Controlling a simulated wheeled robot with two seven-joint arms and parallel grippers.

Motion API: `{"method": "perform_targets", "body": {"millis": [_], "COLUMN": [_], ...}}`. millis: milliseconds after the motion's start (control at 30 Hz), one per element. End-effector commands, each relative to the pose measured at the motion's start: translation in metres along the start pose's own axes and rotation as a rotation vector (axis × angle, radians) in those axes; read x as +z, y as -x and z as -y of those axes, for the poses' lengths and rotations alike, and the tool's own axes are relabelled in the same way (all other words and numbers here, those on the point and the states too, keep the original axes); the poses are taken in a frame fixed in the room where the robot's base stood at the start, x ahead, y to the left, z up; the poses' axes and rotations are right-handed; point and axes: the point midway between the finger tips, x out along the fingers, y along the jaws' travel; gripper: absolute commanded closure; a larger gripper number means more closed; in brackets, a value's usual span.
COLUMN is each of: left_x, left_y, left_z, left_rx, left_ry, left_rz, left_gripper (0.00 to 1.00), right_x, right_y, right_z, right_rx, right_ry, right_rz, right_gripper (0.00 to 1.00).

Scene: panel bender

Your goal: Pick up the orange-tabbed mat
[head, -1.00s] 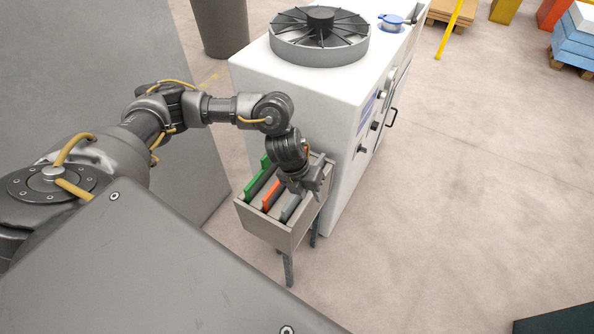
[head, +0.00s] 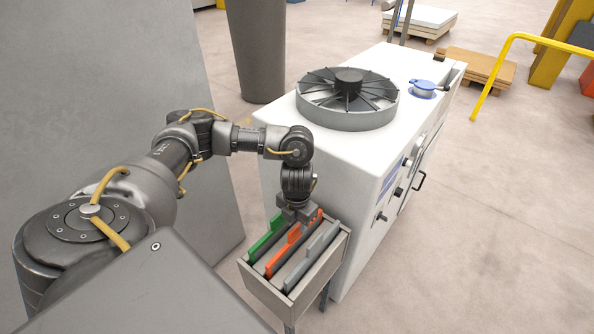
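The orange-tabbed mat (head: 282,260) stands on edge in a grey open box (head: 287,304), between a green-tabbed mat (head: 264,240) and a grey-tabbed mat (head: 303,268). My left gripper (head: 299,214) points down over the far part of the orange-tabbed mat. Orange shows on both sides of it. The gripper hides part of the mat's upper edge. Its fingertips are too small and dark to tell whether they are apart or closed on the mat. My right gripper is not in view.
The box stands on thin legs against a white machine (head: 352,240) with a round fan (head: 348,100) on top. A large grey panel (head: 95,90) rises at the left. A dark bin (head: 257,50) stands behind.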

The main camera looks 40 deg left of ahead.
Motion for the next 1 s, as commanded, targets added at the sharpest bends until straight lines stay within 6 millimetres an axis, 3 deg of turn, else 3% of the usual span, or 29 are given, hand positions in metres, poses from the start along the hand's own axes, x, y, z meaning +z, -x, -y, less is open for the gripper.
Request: {"method": "perform_targets", "body": {"millis": [233, 600, 900, 1000], "left_x": [-0.001, -0.003, -0.002, -0.002], "left_y": [-0.006, -0.051, -0.056, -0.056], "left_z": [-0.001, -0.001, -0.001, -0.001], "left_rx": [0.000, 0.001, 0.000, 0.000], "left_ry": [0.003, 0.005, 0.003, 0.003], "left_rz": [0.000, -0.003, 0.001, 0.001], "left_gripper": [0.64, 0.64, 0.64, 0.77], "right_x": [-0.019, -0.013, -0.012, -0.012], "right_y": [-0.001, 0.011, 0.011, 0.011], "right_z": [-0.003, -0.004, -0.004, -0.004], "right_rx": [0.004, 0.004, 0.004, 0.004], "right_ry": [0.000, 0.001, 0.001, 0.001], "right_rz": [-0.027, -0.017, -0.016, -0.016], "right_gripper": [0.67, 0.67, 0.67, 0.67]}}
